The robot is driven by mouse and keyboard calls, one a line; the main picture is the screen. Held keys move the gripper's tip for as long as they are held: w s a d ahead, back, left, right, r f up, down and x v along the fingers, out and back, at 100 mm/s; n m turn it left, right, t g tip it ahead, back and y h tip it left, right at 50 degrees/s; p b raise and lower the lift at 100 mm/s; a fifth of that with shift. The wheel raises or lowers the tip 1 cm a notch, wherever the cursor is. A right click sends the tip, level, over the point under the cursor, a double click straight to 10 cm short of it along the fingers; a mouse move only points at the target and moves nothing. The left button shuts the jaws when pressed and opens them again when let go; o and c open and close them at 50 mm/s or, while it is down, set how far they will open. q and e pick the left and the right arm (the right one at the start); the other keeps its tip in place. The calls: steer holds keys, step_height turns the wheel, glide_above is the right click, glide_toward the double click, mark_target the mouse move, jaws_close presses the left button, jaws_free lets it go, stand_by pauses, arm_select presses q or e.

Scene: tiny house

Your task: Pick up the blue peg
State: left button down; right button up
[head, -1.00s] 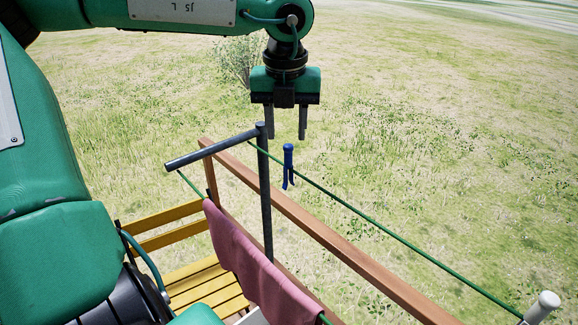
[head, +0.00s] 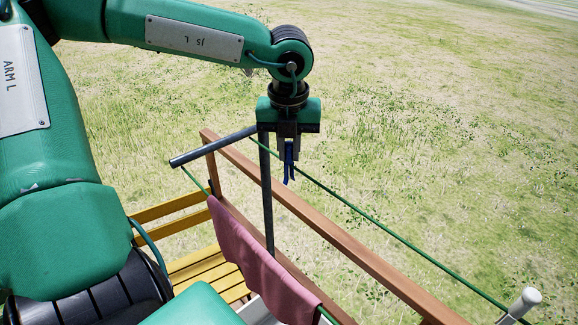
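The blue peg (head: 289,170) hangs upright on the far green clothesline, its two legs pointing down. My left gripper (head: 288,157) points straight down over it. Its fingers have closed in close to each other on either side of the peg's upper part, and the peg's lower part shows below the fingertips. The peg is still at the line. My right gripper is not in view.
A grey metal T-shaped post (head: 266,190) stands just left of the peg. A pink cloth (head: 255,262) hangs on the near line. A yellow slatted bench (head: 205,270) stands at lower left.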

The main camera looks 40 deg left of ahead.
arm_select(q)
steer(key=shift+r, duration=0.15)
steer(key=shift+w+r, duration=0.1)
steer(key=shift+r, duration=0.2)
step_height(320, 180, up, 19)
steer(key=b, duration=0.5)
stand_by(0.3)
